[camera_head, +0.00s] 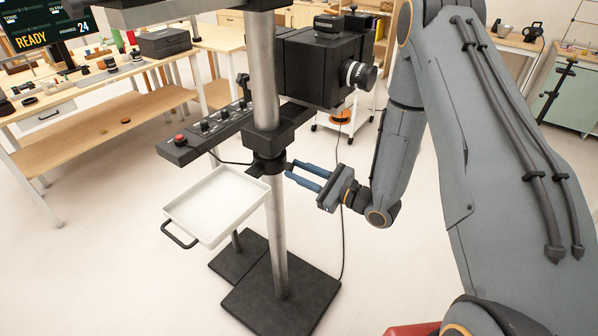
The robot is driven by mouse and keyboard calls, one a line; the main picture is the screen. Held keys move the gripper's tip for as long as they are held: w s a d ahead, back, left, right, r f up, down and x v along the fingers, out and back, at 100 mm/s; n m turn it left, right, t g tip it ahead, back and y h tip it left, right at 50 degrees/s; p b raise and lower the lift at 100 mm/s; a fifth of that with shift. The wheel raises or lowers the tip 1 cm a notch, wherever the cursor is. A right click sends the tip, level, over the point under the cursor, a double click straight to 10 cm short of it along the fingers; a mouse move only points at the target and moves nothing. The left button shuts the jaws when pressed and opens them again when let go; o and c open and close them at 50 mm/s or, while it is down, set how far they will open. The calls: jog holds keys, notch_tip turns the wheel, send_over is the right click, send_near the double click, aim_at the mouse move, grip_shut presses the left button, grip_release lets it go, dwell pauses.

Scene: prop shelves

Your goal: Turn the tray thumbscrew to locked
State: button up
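A white tray (218,206) with a raised rim and a dark handle (178,236) is mounted beside the metal post (277,225). A black clamp collar (266,163) grips the post at the tray's right corner. I cannot make out the thumbscrew clearly; it is small or hidden around the collar. My gripper (290,168) is just right of the collar, with its two blue fingers pointing left at it. The fingers are apart, with a gap between them and nothing clearly held. I cannot tell whether the fingertips touch the collar.
A black control bar (205,132) with a red button (180,139) sits above the tray. A black camera-like box (320,65) is mounted higher on the post. Dark base plates (285,300) stand on the pale floor. A cable hangs right of the post. Wooden benches stand behind.

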jog(key=o, duration=0.5)
jog(key=shift+c, duration=0.2)
jog(key=shift+d, duration=0.1)
jog(key=b+v, duration=0.2)
jog(key=v, duration=0.5)
jog(key=shift+s+d, duration=0.2)
jog(key=shift+d, duration=0.1)
